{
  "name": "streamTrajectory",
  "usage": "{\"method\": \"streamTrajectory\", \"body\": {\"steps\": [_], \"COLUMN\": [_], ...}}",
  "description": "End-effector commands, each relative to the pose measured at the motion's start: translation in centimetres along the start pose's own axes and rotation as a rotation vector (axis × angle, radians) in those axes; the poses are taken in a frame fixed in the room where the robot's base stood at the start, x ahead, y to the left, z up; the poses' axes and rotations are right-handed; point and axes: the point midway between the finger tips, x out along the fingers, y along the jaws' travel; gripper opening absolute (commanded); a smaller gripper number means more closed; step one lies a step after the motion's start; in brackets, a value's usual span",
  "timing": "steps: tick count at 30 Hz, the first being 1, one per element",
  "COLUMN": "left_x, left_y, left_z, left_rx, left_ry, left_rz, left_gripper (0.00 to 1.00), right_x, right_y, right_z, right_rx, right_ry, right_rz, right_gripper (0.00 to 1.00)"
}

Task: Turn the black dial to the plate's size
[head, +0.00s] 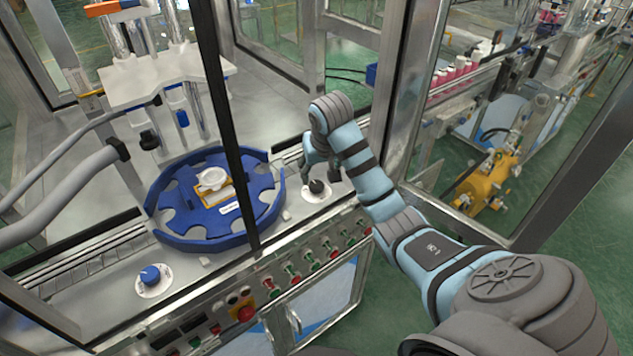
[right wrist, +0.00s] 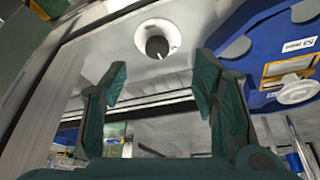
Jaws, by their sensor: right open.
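The black dial (head: 316,187) sits on a round white scale disc on the machine's metal deck, right of the blue plate. It also shows in the right wrist view (right wrist: 157,47), ahead of the fingertips. Its pointer setting is too small to read. My right gripper (head: 321,172) is open, its fingers over the dial in the head view. In the right wrist view the open gripper (right wrist: 160,69) has nothing between its fingers. The blue plate (head: 180,219) is notched and carries a small white label (head: 229,208), unreadable here. My left gripper is not in view.
A blue knob (head: 150,274) on another white disc stands at the front left. A dark frame post (head: 232,130) crosses before the plate. Push buttons line the front panel (head: 292,277).

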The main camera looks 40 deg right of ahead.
Motion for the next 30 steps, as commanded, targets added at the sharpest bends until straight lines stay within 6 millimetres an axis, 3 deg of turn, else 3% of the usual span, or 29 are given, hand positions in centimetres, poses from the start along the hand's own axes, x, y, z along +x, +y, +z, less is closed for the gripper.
{"method": "streamTrajectory", "body": {"steps": [2,5,8,15,21,30], "left_x": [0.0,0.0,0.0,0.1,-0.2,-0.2], "left_y": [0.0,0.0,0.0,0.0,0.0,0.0], "left_z": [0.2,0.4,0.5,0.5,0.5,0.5], "left_rx": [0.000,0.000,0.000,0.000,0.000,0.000], "left_ry": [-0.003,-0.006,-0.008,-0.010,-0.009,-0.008], "left_rz": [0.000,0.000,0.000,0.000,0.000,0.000], "left_gripper": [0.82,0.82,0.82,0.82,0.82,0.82], "right_x": [-1.1,-0.8,1.3,8.3,12.0,12.8], "right_y": [0.5,0.7,0.6,0.5,0.5,0.5], "right_z": [-1.6,-2.2,-2.0,-2.0,-2.1,-2.1], "right_rx": [0.038,0.056,0.053,0.053,0.052,0.051], "right_ry": [0.002,-0.002,-0.005,-0.005,-0.001,0.002], "right_rz": [-0.003,-0.006,-0.006,-0.007,-0.007,-0.006], "right_gripper": [0.54,0.54,0.54,0.54,0.54,0.54]}}
